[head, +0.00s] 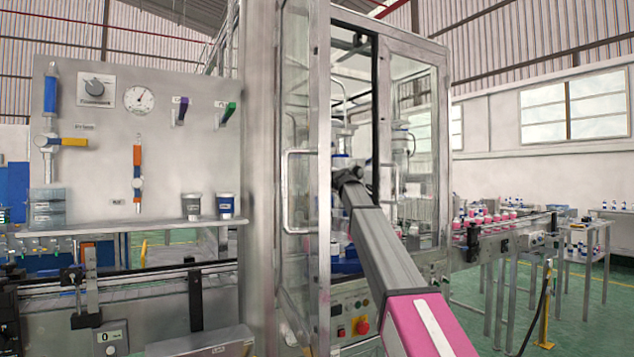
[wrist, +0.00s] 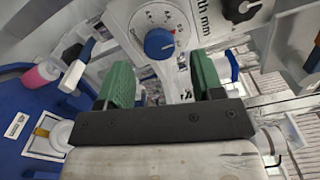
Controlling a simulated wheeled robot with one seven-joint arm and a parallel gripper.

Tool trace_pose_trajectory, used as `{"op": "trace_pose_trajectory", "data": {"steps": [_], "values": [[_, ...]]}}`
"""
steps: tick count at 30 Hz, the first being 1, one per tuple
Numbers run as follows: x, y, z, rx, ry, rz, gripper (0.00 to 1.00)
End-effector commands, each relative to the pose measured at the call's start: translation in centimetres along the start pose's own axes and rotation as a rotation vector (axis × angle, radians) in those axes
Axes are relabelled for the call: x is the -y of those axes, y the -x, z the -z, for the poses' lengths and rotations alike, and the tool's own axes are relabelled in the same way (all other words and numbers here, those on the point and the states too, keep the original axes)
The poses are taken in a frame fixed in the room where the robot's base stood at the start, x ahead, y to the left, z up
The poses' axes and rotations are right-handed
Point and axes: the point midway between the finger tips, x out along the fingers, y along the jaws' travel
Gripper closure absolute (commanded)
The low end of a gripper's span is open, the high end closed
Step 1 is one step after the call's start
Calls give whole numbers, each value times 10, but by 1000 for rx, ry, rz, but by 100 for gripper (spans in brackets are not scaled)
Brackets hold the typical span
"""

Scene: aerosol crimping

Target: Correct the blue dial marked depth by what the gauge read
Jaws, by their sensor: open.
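In the wrist view, the blue dial (wrist: 159,43) sits on a white scale plate (wrist: 150,15) with printed marks; "th mm" is legible beside it, upside down or tilted. My gripper (wrist: 161,70) has two green fingers spread apart, empty, with the dial beyond and between their tips. They look apart from the dial, though the remaining distance is hard to judge. In the head view my arm reaches into the glazed machine cabinet, and the dial and fingers cannot be made out there. A round white gauge (head: 139,98) with a needle is on the left panel; its reading is too small to tell.
In the wrist view, a black knob (wrist: 240,9) is at upper right and a blue round table (wrist: 25,100) at left, with a pink-capped item (wrist: 41,76). In the head view, the cabinet's open glass door (head: 304,200) stands close left of my arm.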

Motion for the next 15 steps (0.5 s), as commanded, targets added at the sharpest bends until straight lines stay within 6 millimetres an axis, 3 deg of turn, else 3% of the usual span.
{"op": "trace_pose_trajectory", "data": {"steps": [1, 6, 15], "values": [[1, -13, 1, 0, 0, -1, 39], [0, -36, 0, 0, 1, -1, 39], [-1, -42, 0, 0, 1, -1, 39]]}}
